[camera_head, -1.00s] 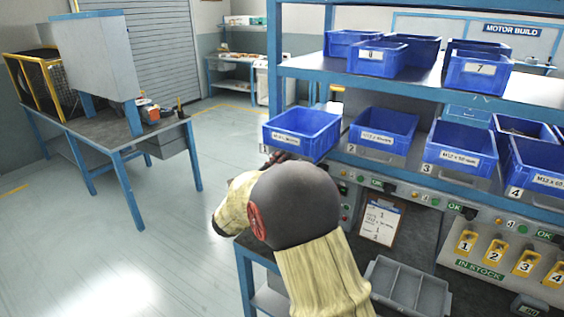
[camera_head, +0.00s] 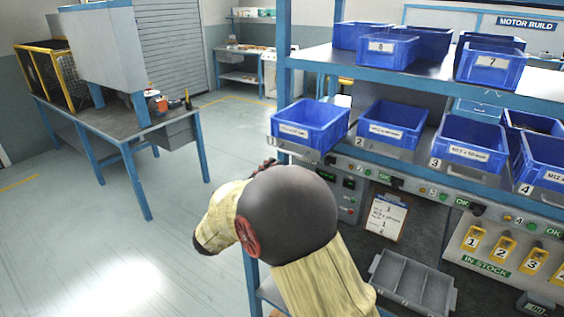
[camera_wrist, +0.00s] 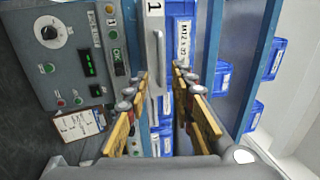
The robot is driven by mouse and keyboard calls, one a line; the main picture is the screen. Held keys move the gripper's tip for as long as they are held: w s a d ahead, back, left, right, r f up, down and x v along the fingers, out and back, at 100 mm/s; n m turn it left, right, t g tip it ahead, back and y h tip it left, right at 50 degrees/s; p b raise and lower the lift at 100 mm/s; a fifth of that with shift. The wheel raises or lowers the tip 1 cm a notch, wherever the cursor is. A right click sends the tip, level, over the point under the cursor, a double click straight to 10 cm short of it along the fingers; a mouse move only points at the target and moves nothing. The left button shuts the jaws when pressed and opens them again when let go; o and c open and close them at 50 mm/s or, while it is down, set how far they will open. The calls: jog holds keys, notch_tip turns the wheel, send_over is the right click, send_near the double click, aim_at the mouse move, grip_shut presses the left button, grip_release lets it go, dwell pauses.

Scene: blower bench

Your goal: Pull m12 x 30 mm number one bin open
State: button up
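The M12 x 30 mm number one bin (camera_head: 310,125) is a blue bin with a white label at the left end of the lower shelf. It juts out further than the number two bin (camera_head: 392,127). In the wrist view its label (camera_wrist: 183,40) and a grey front handle (camera_wrist: 158,50) show ahead of the fingers, with the number 1 plate (camera_wrist: 154,8). My gripper (camera_wrist: 160,78) is open, its fingers spread with a gap between them and nothing held. In the head view my gripper (camera_head: 268,164) is below and left of the bin's front, partly hidden by my wrist.
A control panel (camera_head: 352,185) with knobs and lights sits under the shelf. A clipboard (camera_head: 383,216) and a grey divided tray (camera_head: 412,284) are below. Blue bins fill the upper shelf (camera_head: 430,70). A blue shelf post (camera_head: 283,60) stands beside the bin.

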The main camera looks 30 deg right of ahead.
jog(key=shift+v, duration=1.3)
